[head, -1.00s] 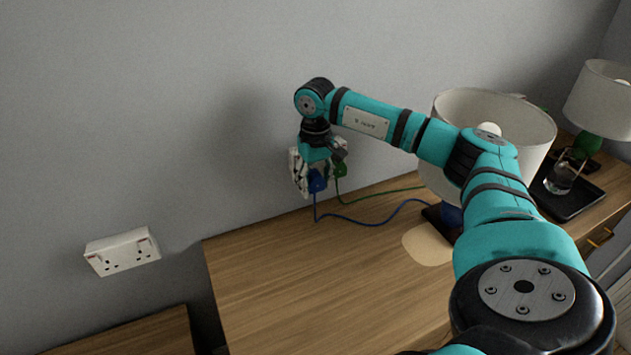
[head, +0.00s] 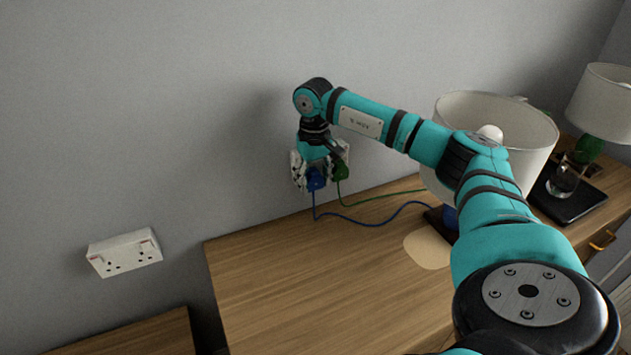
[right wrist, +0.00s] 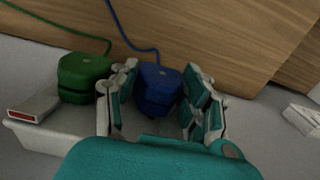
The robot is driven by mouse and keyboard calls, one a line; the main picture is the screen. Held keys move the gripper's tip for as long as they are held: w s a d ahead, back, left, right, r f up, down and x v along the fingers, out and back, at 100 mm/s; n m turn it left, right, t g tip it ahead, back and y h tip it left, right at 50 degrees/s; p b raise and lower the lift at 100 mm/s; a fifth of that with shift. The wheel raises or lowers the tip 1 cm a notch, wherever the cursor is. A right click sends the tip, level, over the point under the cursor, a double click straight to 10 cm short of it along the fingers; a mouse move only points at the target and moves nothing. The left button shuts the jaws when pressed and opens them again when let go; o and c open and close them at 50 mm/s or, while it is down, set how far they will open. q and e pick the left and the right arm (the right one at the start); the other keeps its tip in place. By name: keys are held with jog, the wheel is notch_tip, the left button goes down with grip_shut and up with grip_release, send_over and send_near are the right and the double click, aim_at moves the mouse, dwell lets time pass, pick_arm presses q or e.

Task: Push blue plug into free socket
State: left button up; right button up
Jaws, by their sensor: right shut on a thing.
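The blue plug (head: 316,180) is at the wall socket above the wooden top, with its blue cord trailing down and right. In the right wrist view the blue plug (right wrist: 157,88) sits between the two fingers of my right gripper (right wrist: 160,95), which is shut on it. My right gripper also shows in the head view (head: 302,170). The double socket (right wrist: 45,135) is mostly hidden behind my gripper; the green plug (right wrist: 82,75) is in its other side, and in the head view the green plug (head: 341,171) is just right of the blue one. Whether the blue plug is fully seated is hidden.
Another white double socket (head: 124,253) is on the wall at the lower left, with nothing in it. Further right are a second lamp (head: 603,100), a glass (head: 562,180) and a black tray (head: 570,200). The wooden top (head: 310,290) is clear at the front.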

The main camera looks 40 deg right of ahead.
aim_at(312, 171)
jog(key=shift+w+r, duration=0.1)
jog(key=shift+w, duration=0.05)
jog(key=o, duration=1.4)
jog(key=shift+d, duration=0.1)
jog(key=shift+c, duration=0.2)
jog(key=shift+w, duration=0.15)
notch_tip(312, 171, up, 12)
jog(key=shift+f, duration=0.1)
jog(key=shift+c, duration=0.4)
